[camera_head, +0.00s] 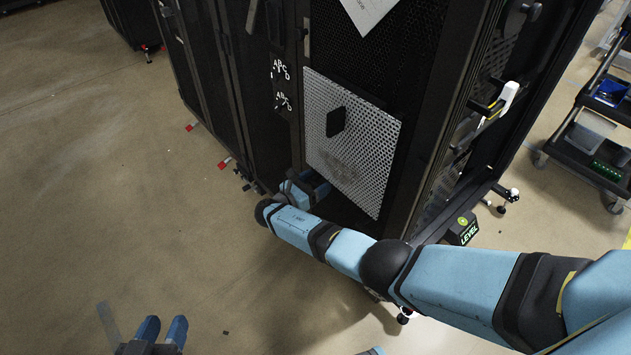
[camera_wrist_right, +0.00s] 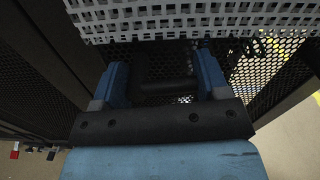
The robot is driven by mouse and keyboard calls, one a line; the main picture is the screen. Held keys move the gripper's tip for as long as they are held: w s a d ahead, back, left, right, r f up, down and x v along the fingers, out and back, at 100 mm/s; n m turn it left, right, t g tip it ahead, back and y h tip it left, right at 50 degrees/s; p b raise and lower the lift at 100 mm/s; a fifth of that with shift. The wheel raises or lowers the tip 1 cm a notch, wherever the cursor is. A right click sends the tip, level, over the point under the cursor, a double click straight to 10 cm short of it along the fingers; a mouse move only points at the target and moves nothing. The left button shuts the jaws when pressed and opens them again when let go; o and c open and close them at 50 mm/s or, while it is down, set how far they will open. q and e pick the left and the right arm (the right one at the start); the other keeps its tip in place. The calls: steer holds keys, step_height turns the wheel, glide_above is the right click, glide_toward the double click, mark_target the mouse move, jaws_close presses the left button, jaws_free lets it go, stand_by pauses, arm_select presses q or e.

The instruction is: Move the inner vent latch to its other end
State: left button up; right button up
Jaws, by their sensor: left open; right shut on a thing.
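A light perforated vent panel (camera_head: 375,150) hangs in the dark rack's front, with a black block (camera_head: 335,122) on its face. My right gripper (camera_head: 305,186) is low at the panel's lower left edge, mostly hidden by my own arm. In the right wrist view, the blue fingers of this gripper (camera_wrist_right: 162,82) stand on either side of a dark bar (camera_wrist_right: 165,87), below the panel's edge (camera_wrist_right: 190,20). The bar looks like the latch, though it is dark and its ends are hidden. My left gripper (camera_head: 160,330) is open and empty over the floor at the bottom left.
The dark rack (camera_head: 400,50) stands around the panel, with a green LEVEL tag (camera_head: 463,230) at its foot. Red-tipped feet (camera_head: 225,163) stick out at the left. A cart (camera_head: 590,140) stands at the far right. The floor at left is mostly clear.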

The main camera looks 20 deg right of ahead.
steer(key=shift+s+d+f, duration=0.25)
steer(key=shift+d, duration=0.05)
steer(key=o, duration=0.6)
steer(key=shift+o, duration=0.8)
steer(key=shift+s+d+r, duration=0.1)
steer(key=shift+r, duration=0.05)
steer(key=shift+a+r, duration=0.1)
steer(key=shift+a, duration=0.1)
